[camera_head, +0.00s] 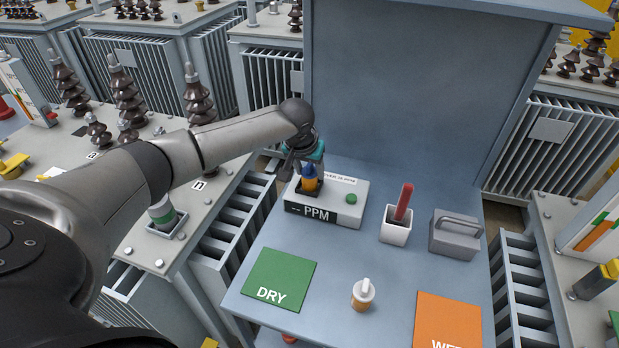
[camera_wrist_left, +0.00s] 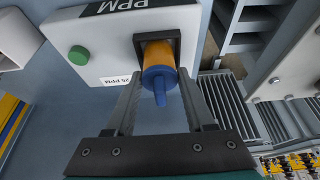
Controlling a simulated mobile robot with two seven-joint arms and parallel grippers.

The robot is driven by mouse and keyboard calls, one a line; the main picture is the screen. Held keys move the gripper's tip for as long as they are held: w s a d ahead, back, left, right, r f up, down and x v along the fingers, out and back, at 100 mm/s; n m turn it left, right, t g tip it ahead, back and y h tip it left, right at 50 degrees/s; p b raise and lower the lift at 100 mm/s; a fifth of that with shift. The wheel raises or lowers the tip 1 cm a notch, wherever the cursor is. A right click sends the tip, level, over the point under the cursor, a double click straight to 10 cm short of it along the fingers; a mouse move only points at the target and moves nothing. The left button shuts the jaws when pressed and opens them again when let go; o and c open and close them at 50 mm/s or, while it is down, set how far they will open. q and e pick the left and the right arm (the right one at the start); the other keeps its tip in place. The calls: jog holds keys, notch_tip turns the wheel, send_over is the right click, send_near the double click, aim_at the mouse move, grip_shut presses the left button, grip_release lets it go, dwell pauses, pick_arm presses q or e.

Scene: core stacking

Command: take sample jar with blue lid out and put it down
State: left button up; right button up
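The sample jar with a blue lid (camera_head: 310,180) has an orange body and stands upright in a dark square socket on the grey PPM tester (camera_head: 345,212). In the left wrist view the jar (camera_wrist_left: 159,58) shows its blue lid and knob facing the camera, with its lower part hidden in the socket. My left gripper (camera_head: 303,172) is at the jar from above. In the left wrist view its two fingers (camera_wrist_left: 160,80) stand on either side of the lid, seemingly with thin gaps. My right gripper is not in view.
A green DRY mat (camera_head: 280,279) and an orange WET mat (camera_head: 448,317) lie on the bench. A white-lidded jar (camera_head: 363,295) stands between them. A white cup with a red-handled tool (camera_head: 397,225) and a grey handled block (camera_head: 455,234) stand right of the tester.

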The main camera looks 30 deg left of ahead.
pick_arm(q)
grip_shut()
dwell(0.4)
